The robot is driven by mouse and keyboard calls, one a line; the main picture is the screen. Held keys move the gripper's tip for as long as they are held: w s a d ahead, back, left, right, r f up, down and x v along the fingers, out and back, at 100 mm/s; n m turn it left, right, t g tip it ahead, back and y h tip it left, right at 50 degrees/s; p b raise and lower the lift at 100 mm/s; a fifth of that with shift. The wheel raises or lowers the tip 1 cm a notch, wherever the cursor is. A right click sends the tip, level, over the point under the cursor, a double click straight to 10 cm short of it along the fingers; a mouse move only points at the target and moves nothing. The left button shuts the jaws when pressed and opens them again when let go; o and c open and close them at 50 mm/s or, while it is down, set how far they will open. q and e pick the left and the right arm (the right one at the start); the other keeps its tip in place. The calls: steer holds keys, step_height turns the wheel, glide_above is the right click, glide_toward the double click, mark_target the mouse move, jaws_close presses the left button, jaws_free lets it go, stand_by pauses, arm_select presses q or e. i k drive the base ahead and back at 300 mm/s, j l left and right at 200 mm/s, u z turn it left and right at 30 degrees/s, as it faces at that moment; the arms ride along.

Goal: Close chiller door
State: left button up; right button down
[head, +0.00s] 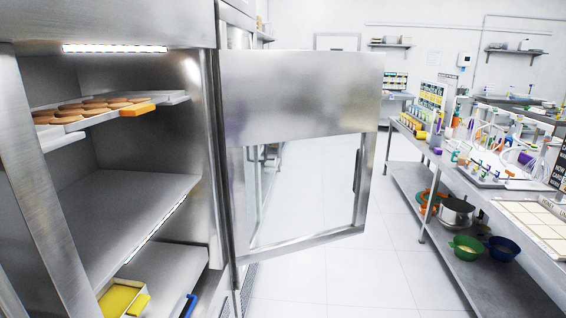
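The chiller (110,33) is a tall stainless-steel cabinet on the left of the head view. Its door (300,90) stands wide open, hinged at the cabinet's right side and swung out to the right. The door has a steel frame around a see-through window (305,185). A dark upright handle (357,170) shows near its free edge. Inside, a tray with several round brown items (85,110) sits on the upper shelf, and a yellow container (120,298) is at the bottom. Neither of my grippers is in view.
A long steel workbench (470,190) with lab-like items runs along the right. Its lower shelf holds a pot (455,213), a green bowl (467,248) and a blue bowl (502,249). The white tiled floor (385,265) between door and bench is clear.

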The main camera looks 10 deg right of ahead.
mark_target(267, 97)
steer(key=i+l+z, duration=0.1)
steer(key=z, duration=1.2)
steer(key=i+l+u, duration=0.15)
steer(key=i, duration=1.3)
steer(key=i+z, duration=0.25)
steer(key=i, duration=0.55)
steer(key=i+j+z, duration=0.1)
steer(key=i+z, duration=0.15)
steer(key=i, duration=0.55)
steer(key=i+u, duration=0.25)
steer(key=i, duration=0.25)
steer(key=i+l+u, duration=0.1)
steer(key=i+u, duration=0.15)
steer(key=i, duration=0.25)
steer(key=i+l+u, duration=0.25)
steer(key=i, duration=0.25)
steer(key=i+j+u, duration=0.2)
steer(key=i+u, duration=1.15)
steer(key=u, duration=0.3)
steer(key=i+u, duration=0.1)
steer(key=u, duration=0.3)
steer(key=i+l+u, duration=0.1)
steer(key=u, duration=0.3)
steer(key=l+u, duration=0.1)
steer(key=u, duration=2.1)
steer(key=i+u, duration=0.25)
steer(key=i, duration=0.25)
